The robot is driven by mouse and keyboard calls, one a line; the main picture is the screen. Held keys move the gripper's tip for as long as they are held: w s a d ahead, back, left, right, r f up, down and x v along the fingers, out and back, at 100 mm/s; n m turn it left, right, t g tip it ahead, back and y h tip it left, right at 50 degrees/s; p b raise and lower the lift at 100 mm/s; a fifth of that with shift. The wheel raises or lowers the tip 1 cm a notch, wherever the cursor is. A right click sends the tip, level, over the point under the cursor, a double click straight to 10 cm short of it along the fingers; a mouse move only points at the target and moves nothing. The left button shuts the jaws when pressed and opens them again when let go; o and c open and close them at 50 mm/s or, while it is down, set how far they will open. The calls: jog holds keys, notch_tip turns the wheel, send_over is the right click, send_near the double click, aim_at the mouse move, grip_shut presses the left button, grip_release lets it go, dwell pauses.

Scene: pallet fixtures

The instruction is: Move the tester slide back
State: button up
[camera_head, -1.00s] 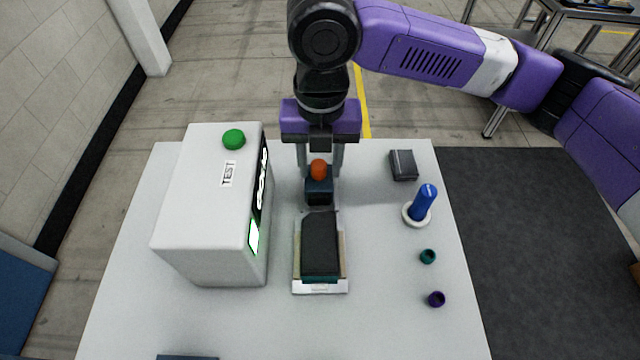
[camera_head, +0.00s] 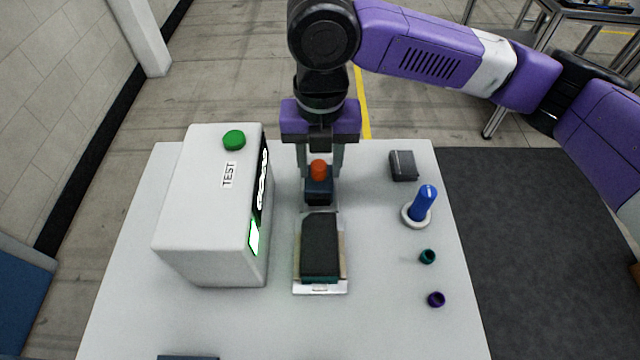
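The tester (camera_head: 205,215) is a white box marked TEST on the left of the table, with a green button on top and a lit display on its right side. Right of it, a small dark blue block with an orange knob (camera_head: 319,170) stands behind a low tray-like fixture (camera_head: 320,287) that holds a dark flat piece (camera_head: 320,245). I cannot tell for sure which part is the slide. My gripper (camera_head: 320,176) points down at the block, one finger on each side of the knob. Whether the fingers touch the block is not clear.
A blue-handled piece on a white round base (camera_head: 421,207) stands on the right. A dark grey box (camera_head: 403,165) lies behind it. A teal ring (camera_head: 428,256) and a purple ring (camera_head: 436,299) lie in front. The table (camera_head: 385,320) is clear at front right.

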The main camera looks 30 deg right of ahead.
jog(key=shift+a+r+p, duration=0.35)
jog(key=shift+r+p, duration=0.25)
jog(key=shift+p, duration=0.55)
jog(key=shift+s+d+r+p, duration=0.1)
jog(key=shift+d+r+p, duration=0.05)
jog(key=shift+r+p, duration=2.35)
jog(key=shift+r+b, duration=0.3)
jog(key=shift+b, duration=0.05)
